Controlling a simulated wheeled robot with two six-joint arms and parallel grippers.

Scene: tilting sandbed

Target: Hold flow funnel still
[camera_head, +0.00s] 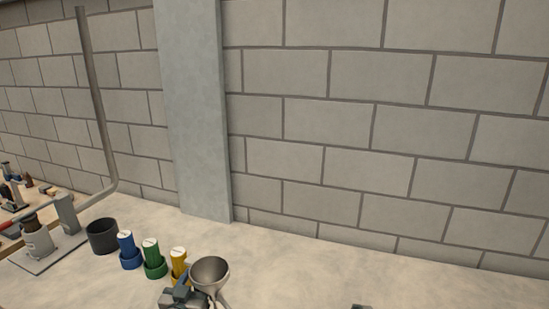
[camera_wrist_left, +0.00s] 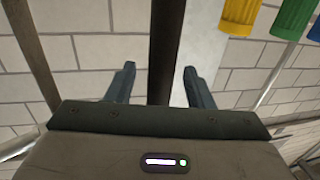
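The flow funnel (camera_head: 210,272) is a grey metal cone with its wide mouth up, at the bottom of the head view. A leg runs down from it and is cut off by the frame edge. My left gripper (camera_head: 180,290) is close beside the funnel, on its left. In the left wrist view the left gripper (camera_wrist_left: 158,82) has its two fingers apart, with a dark bar (camera_wrist_left: 166,35) between them. I cannot tell what the bar belongs to. A small grey piece at the bottom edge looks like the tip of my right gripper (camera_head: 361,306); the rest is out of frame.
Yellow (camera_head: 178,262), green (camera_head: 154,259) and blue (camera_head: 129,250) capped cylinders stand in a row left of the funnel. A black cup (camera_head: 102,236) and a bent grey pipe (camera_head: 97,110) are farther left. The sandy surface to the right is clear up to the block wall.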

